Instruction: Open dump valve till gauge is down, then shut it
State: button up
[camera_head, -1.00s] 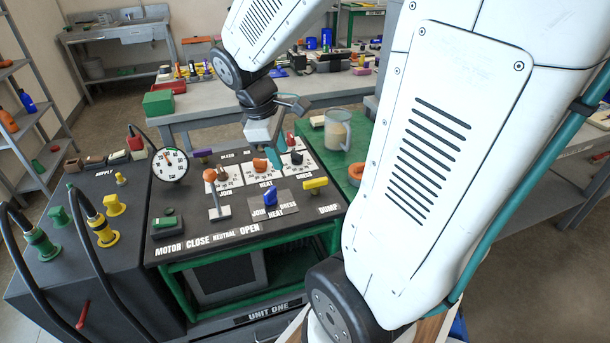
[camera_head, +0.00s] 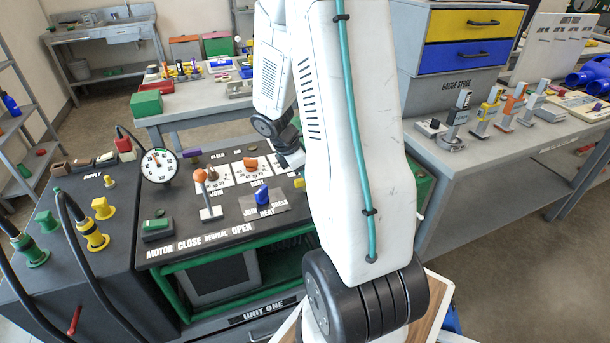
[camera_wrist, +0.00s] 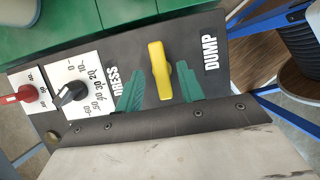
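The yellow dump valve handle (camera_wrist: 160,70) stands beside the DUMP label on the dark panel in the wrist view. Its long side runs up and down the picture. My gripper (camera_wrist: 160,85) is open, with one green finger to the left of the handle and one to the right. Gaps show on both sides; I cannot tell how deep the fingers reach. In the head view only a bit of the yellow handle (camera_head: 299,182) shows beside my arm, which hides my fingers. The round white gauge (camera_head: 158,165) stands at the panel's back left; its reading is too small to tell.
The panel also holds an orange-knobbed lever (camera_head: 205,190) and a blue selector (camera_head: 263,194). A grey bench (camera_head: 450,165) with small fittings stands to the right.

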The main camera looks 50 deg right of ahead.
jog(key=shift+s+d+f, duration=0.15)
jog(key=shift+f, duration=0.35)
grip_shut()
